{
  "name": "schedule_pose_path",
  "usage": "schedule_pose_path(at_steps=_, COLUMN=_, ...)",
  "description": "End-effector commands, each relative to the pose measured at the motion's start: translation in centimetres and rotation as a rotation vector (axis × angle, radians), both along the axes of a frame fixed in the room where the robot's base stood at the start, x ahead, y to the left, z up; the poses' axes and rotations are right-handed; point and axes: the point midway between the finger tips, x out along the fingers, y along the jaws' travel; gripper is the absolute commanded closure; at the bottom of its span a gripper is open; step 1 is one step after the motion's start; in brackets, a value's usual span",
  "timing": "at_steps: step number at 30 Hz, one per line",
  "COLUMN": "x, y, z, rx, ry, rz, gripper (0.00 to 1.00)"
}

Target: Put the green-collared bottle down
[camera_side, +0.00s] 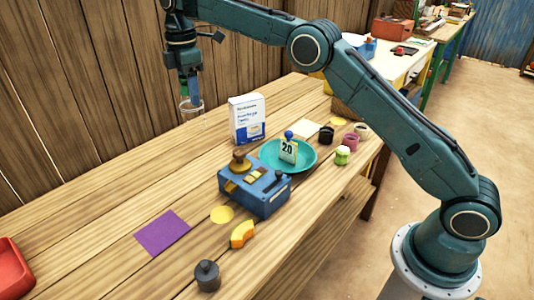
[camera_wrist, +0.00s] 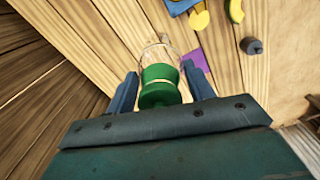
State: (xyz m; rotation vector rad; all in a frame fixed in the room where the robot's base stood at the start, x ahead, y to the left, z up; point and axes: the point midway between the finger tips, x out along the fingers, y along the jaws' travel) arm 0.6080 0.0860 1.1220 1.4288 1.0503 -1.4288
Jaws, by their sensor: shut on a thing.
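The green-collared bottle shows in the wrist view (camera_wrist: 160,88) between my fingers, with its green collar and a clear, see-through body beyond it. In the side view its clear lower part (camera_side: 191,111) hangs below my gripper (camera_side: 190,95), near the back edge of the wooden table (camera_side: 100,215). My gripper points down and is shut on the bottle; it also shows in the wrist view (camera_wrist: 160,72). The bottle looks about upright. I cannot tell for certain whether its base is clear of the table.
A white box (camera_side: 247,118) stands right of the bottle. A purple square (camera_side: 162,233), yellow disc (camera_side: 222,214), orange piece (camera_side: 242,234) and dark weight (camera_side: 207,276) lie nearer. The left tabletop is mostly bare.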

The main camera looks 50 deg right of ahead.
Motion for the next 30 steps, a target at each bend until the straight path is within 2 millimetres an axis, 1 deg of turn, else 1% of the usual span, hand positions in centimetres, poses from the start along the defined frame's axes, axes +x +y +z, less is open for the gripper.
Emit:
schedule_pose_path(at_steps=1, x=0.5, y=-0.9, z=-0.1, rx=0.000, ry=-0.001, rz=-0.013, gripper=0.84)
schedule_pose_path(at_steps=6, x=1.5, y=-3.2, z=-0.2, rx=0.001, ry=-0.001, rz=-0.048, gripper=0.84)
schedule_pose_path(at_steps=12, x=2.0, y=-5.1, z=-0.3, rx=0.001, ry=-0.001, rz=-0.075, gripper=0.84)
schedule_pose_path(at_steps=18, x=2.1, y=-5.7, z=-0.3, rx=0.000, ry=0.000, rz=-0.084, gripper=0.85)
schedule_pose_path(at_steps=25, x=2.1, y=-5.7, z=-0.5, rx=0.000, ry=0.000, rz=-0.084, gripper=0.85)
schedule_pose_path(at_steps=30, x=2.2, y=-5.7, z=-0.9, rx=0.000, ry=0.001, rz=-0.084, gripper=0.85)
